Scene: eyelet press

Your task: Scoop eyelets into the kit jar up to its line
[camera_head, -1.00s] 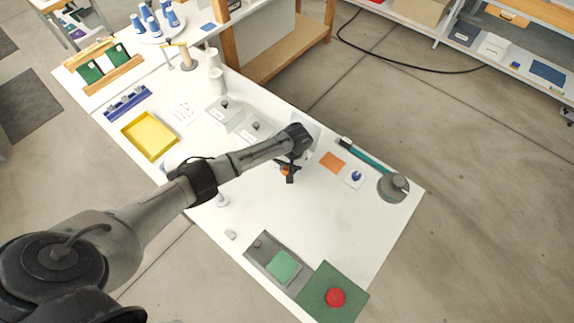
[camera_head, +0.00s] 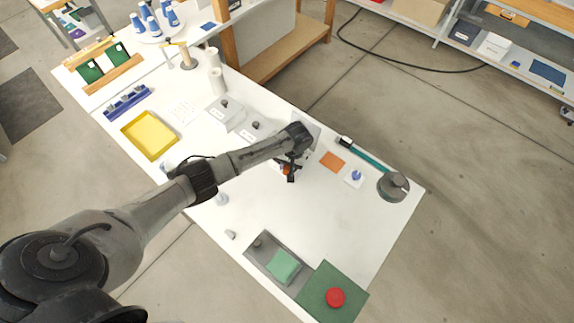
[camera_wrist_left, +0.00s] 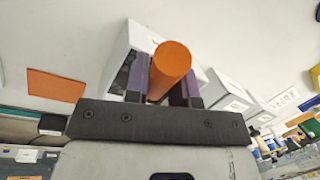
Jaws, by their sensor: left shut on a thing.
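My left gripper (camera_head: 289,172) is over the middle of the white table. It is shut on an orange handle (camera_wrist_left: 172,66), which stands between its purple-lined fingers in the left wrist view. The handle is probably the scoop's; its far end is hidden. Behind the fingers in that view is an open white bin (camera_wrist_left: 116,62) with dark contents; I cannot make out single eyelets. A small pale, cup-like thing (camera_head: 221,199) stands left of the gripper, partly by my arm; I cannot tell whether it is the kit jar. My right gripper is out of view.
Two lidded bins (camera_head: 222,108) stand behind my arm. A yellow tray (camera_head: 150,136) lies to the left. An orange square (camera_head: 332,161) and a round grey device (camera_head: 393,187) are at the right. A red button (camera_head: 335,297) is at the front. The table's front middle is clear.

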